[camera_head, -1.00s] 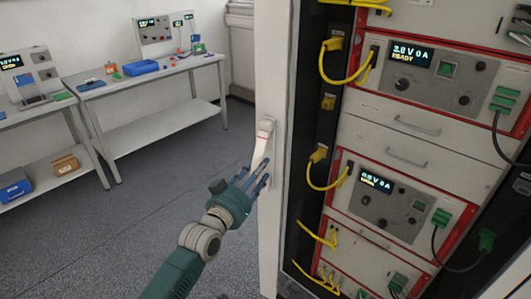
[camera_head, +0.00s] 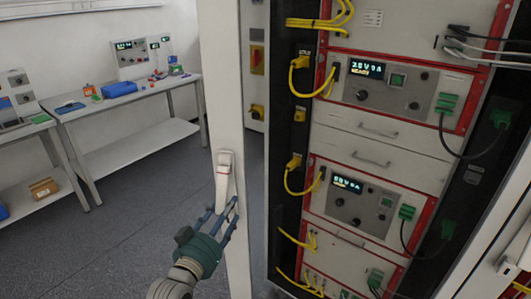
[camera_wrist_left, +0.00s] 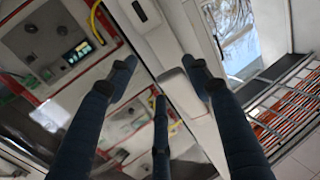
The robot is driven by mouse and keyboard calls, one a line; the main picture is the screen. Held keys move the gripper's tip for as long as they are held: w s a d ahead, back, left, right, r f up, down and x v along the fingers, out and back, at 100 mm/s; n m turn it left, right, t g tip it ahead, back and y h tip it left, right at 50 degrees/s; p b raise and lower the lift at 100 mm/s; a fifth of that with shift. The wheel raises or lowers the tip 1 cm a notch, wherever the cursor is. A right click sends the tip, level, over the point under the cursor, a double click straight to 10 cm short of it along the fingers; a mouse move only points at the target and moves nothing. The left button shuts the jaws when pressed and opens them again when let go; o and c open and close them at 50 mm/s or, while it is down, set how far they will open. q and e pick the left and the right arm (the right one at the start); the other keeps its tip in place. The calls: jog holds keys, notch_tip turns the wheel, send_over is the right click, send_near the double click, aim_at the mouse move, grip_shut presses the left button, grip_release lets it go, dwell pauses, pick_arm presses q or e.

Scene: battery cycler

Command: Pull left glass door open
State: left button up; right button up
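The left glass door (camera_head: 227,90) shows as a tall white frame edge standing away from the cabinet, partly open. Floor and wall show in the gap between this edge and the cabinet. Its white handle (camera_head: 224,180) is on the frame, and also shows in the left wrist view (camera_wrist_left: 180,92). My left gripper (camera_head: 222,210) is at the lower end of the handle. In the wrist view its blue fingers (camera_wrist_left: 160,68) are spread, with the handle between or just beyond them; contact is unclear. My right gripper is out of view.
The cabinet (camera_head: 375,140) holds red-framed instrument units with yellow and black cables. Another white handle (camera_head: 515,262) is at the right edge. Workbenches (camera_head: 150,90) with devices stand along the back left. The floor (camera_head: 120,225) left of the door is clear.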

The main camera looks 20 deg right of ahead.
pick_arm(q)
jog(key=shift+r, duration=0.35)
jog(key=shift+s+a, duration=0.25)
jog(key=shift+a, duration=0.1)
jog(key=v, duration=1.1)
jog(key=shift+s+d, duration=0.2)
jog(key=shift+f, duration=0.1)
